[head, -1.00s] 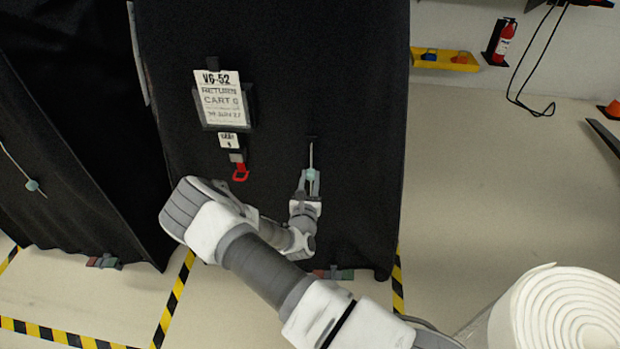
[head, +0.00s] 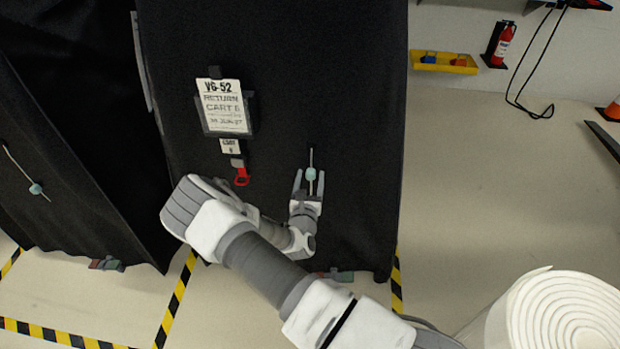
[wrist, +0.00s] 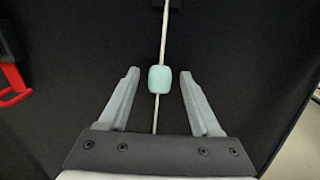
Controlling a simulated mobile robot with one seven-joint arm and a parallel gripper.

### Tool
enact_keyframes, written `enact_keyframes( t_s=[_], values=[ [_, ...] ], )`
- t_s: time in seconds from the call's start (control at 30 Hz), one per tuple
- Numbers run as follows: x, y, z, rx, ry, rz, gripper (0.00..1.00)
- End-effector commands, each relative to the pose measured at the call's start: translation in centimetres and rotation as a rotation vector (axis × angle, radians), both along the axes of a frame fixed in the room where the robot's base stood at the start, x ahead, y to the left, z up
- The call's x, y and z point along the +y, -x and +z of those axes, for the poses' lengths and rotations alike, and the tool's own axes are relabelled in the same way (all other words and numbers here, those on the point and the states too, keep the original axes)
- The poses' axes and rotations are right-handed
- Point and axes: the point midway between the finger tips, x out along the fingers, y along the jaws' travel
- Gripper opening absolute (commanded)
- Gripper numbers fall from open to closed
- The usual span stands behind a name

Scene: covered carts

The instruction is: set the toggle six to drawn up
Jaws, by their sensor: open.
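The toggle (head: 311,174) is a small pale mint-green bead on a thin light cord (head: 312,156) against the black cover of the cart labelled "Cart 6". In the wrist view the toggle (wrist: 160,79) sits just beyond and between the fingertips, with cord above and below it. My gripper (head: 309,175) is open around the cord, with a gap on both sides of the toggle. It also shows in the wrist view (wrist: 160,82), its fingers spread and empty. The cord's top end meets a dark fitting on the cover (wrist: 176,15).
A label holder (head: 224,106) and a red pull loop (head: 242,177) hang left of the toggle. Another covered cart (head: 60,180) with its own cord and bead stands at left. A white foam roll (head: 560,315) is at lower right.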

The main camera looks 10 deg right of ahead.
Motion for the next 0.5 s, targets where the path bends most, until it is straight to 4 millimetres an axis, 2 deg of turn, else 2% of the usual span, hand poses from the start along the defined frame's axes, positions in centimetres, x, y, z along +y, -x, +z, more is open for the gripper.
enact_keyframes(
  t_s=[0.17,0.27,0.5],
  values=[
    [0.5,1.4,0.0,0.003,0.000,-0.001,0.65],
    [1.1,3.2,0.1,0.004,0.001,0.001,0.65],
    [2.9,8.9,0.1,0.005,0.002,0.002,0.65]
  ],
)
